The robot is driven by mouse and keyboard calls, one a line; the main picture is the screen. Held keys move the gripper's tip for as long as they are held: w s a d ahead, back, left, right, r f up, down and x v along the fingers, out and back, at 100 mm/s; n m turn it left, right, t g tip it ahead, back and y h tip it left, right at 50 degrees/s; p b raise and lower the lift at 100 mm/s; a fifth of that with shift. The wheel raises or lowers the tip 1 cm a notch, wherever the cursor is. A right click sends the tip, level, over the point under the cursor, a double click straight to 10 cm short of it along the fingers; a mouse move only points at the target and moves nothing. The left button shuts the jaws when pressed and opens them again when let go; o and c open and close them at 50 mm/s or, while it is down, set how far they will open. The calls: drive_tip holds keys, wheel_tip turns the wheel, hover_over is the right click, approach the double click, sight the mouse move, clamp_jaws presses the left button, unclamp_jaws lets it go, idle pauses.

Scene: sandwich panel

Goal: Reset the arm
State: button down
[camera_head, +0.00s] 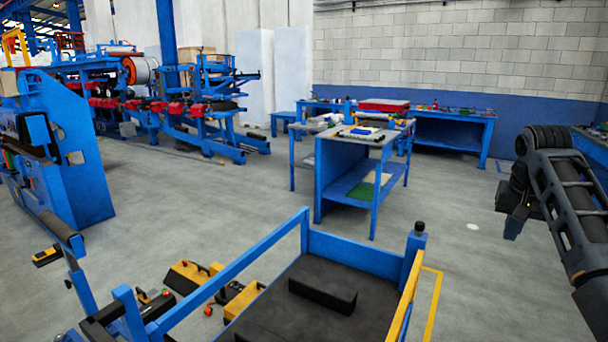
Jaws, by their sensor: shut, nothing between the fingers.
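My arm (572,205) is dark grey and black and rises from the lower right edge to a bend near the right side. My gripper (512,229) hangs below that bend, pointing down over the open floor. It is shut and holds nothing. It is small and dark in this view, and its far side is hidden. It is apart from every bench and cart.
A blue cart (372,263) with a black box (322,291) stands at the front centre. A blue workbench (345,148) with tools is behind it. Yellow-black cases (240,297) lie on the floor at lower left. Blue machines (75,150) fill the left. Floor near my gripper is clear.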

drive_tip(key=s+a+f+n+t, duration=0.1)
drive_tip(key=s+a+f+t, duration=0.15)
drive_tip(key=a+f, duration=0.6)
drive_tip(key=s+a+f+n+t, duration=0.1)
drive_tip(key=s+a+f, duration=0.3)
drive_tip(key=f, duration=0.9)
drive_tip(key=s+a+f+t, duration=0.1)
drive_tip(key=s+a+f, duration=0.2)
drive_tip(key=s, duration=0.2)
drive_tip(key=s+a+f+n+t+y, duration=0.1)
drive_tip(key=s+a+f, duration=0.1)
drive_tip(key=s+a, duration=0.25)
drive_tip(key=s+a+f+t, duration=0.1)
drive_tip(key=s+a+f, duration=0.15)
drive_tip(key=s, duration=0.35)
drive_tip(key=s+a+r+n+t, duration=0.1)
drive_tip(key=s+a+r, duration=0.15)
drive_tip(key=s, duration=0.75)
drive_tip(key=s+a+r+n+t, duration=0.1)
drive_tip(key=s+a+r+t, duration=0.15)
drive_tip(key=s, duration=0.85)
drive_tip(key=s+r+n+t, duration=0.1)
drive_tip(key=s+r+t, duration=0.1)
drive_tip(key=s+r, duration=1)
wheel_tip(320, 180, up, 4)
drive_tip(key=shift+s+d+r+n+y, duration=0.15)
drive_tip(key=shift+s+d+n+y, duration=0.15)
drive_tip(key=shift+d+n+y, duration=0.15)
